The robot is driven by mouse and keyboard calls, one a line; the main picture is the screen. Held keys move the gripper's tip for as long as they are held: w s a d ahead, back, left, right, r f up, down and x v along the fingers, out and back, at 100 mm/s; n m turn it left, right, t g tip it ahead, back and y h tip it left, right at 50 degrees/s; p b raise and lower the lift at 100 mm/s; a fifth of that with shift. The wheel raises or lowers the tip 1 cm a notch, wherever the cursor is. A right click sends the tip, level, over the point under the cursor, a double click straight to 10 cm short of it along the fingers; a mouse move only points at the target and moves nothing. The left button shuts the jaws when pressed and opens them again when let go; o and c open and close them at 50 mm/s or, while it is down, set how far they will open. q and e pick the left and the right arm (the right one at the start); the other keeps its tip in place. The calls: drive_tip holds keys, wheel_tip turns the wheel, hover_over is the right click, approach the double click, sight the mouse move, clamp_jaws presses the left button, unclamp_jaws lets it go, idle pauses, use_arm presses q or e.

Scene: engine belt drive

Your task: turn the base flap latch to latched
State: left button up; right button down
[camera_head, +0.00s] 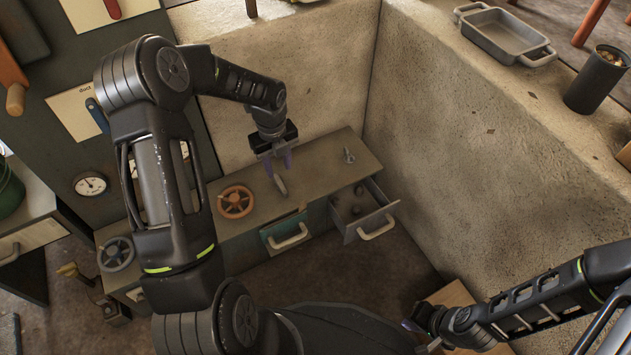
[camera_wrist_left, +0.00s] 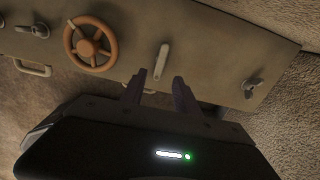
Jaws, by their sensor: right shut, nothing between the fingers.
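A low bench (camera_head: 318,177) carries a pale grey lever (camera_head: 280,186) and a small winged latch (camera_head: 348,156) at its right; I cannot tell which is the base flap latch. My left gripper (camera_head: 279,164) is open above the bench, its fingers pointing down at the lever. In the left wrist view the lever (camera_wrist_left: 160,62) lies just beyond and between the open fingertips (camera_wrist_left: 159,82), with nothing seen held. The winged latch (camera_wrist_left: 252,87) lies to the right there. My right gripper (camera_head: 411,326) is shut and empty at the lower right, away from the bench.
An orange handwheel (camera_head: 236,202) stands left of the lever. Below are a teal front with a handle (camera_head: 287,238) and an open drawer (camera_head: 362,210) holding small dark items. A concrete wall (camera_head: 480,120) bounds the right. A cardboard box (camera_head: 452,297) is near my right gripper.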

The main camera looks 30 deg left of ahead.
sight(280, 183)
use_arm(q)
drive_tip(key=shift+w+a, duration=0.2)
drive_tip(key=shift+w, duration=0.05)
drive_tip(key=shift+r, duration=0.1)
wheel_tip(280, 183, down, 8)
drive_tip(key=b, duration=0.3)
drive_tip(key=shift+c, duration=0.5)
clamp_jaws()
